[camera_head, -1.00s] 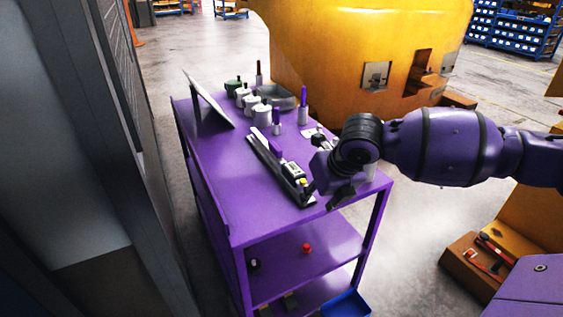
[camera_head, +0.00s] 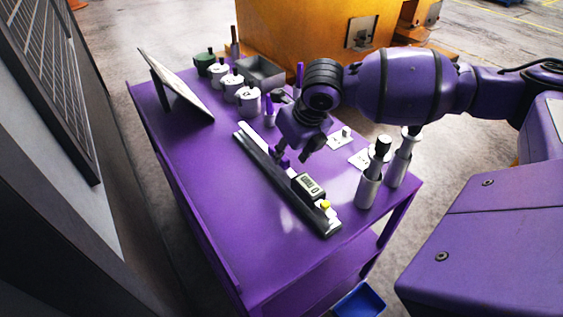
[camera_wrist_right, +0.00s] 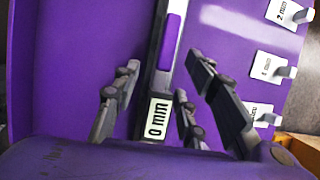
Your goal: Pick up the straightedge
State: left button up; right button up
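The straightedge (camera_head: 277,180) is a long dark bar with a light edge, lying diagonally on the purple cart top. A purple grip piece and a small block labelled 0 mm (camera_head: 308,187) sit along it. My right gripper (camera_head: 295,158) is over the bar near the purple piece. I cannot tell the height of the fingertips above the cart. My left gripper is out of view.
On the purple cart (camera_head: 205,190), white cards (camera_head: 362,158) and metal cylinders (camera_head: 369,187) stand to the right. White pots (camera_head: 248,101), a grey tray (camera_head: 262,73) and a tilted panel (camera_head: 178,86) are at the back. The front left of the top is clear.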

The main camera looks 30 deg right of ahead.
aim_at(286, 159)
jog(key=x, duration=0.2)
jog(key=shift+f, duration=0.4)
jog(key=x, duration=0.3)
jog(key=shift+w+d+f, duration=0.2)
jog(key=shift+d+f, duration=0.1)
jog(key=shift+w+f, duration=0.15)
jog(key=shift+f, duration=0.1)
jog(key=c, duration=0.9)
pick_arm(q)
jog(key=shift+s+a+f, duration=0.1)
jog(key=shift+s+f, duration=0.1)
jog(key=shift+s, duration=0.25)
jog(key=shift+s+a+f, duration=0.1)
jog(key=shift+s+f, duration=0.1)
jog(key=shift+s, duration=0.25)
pick_arm(e)
grip_shut()
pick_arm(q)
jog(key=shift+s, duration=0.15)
pick_arm(e)
jog(key=shift+w+r, duration=0.1)
